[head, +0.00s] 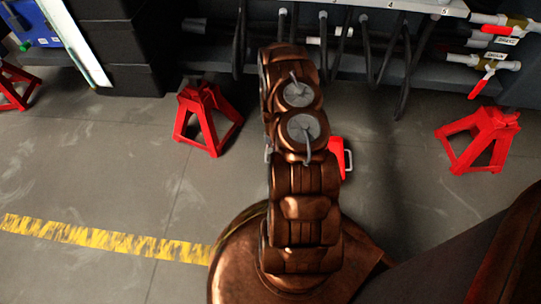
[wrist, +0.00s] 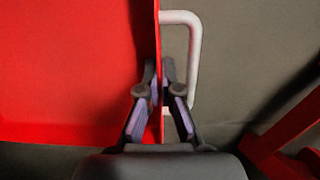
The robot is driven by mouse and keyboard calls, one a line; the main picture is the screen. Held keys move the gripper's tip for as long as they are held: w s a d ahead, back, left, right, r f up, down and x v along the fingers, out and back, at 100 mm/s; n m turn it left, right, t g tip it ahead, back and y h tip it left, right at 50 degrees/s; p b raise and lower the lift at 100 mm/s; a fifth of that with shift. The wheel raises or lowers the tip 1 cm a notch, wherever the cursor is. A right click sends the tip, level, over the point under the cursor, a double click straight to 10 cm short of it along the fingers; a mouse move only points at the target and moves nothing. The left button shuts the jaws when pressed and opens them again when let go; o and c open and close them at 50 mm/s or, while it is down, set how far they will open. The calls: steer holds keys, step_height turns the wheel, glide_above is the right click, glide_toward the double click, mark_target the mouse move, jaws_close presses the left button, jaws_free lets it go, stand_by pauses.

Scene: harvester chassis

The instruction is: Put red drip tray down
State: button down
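The red drip tray (wrist: 75,70) fills the left of the wrist view. Its thin side wall runs up the middle, with a white handle (wrist: 194,60) on the right side of that wall. My gripper (wrist: 160,72) is shut on the wall, one finger on each side, beside the handle. In the head view only a small red corner of the tray (head: 337,155) shows, right of my arm, with part of its handle. My arm hides the rest and the gripper. I cannot tell whether the tray touches the floor.
Red jack stands stand on the grey floor at left (head: 207,118), right (head: 480,138) and far left (head: 14,85). Dark hoses (head: 405,75) hang from the chassis (head: 350,60) at the back. A yellow stripe (head: 105,238) crosses the floor at left, where the floor is clear.

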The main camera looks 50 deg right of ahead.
steer(key=shift+w+f+b, duration=0.15)
steer(key=shift+w+b, duration=0.15)
steer(key=shift+w, duration=0.8)
steer(key=shift+f+b, duration=0.95)
steer(key=shift+f, duration=0.75)
steer(key=shift+a+f, duration=0.1)
steer(key=c, duration=1.3)
jaws_free()
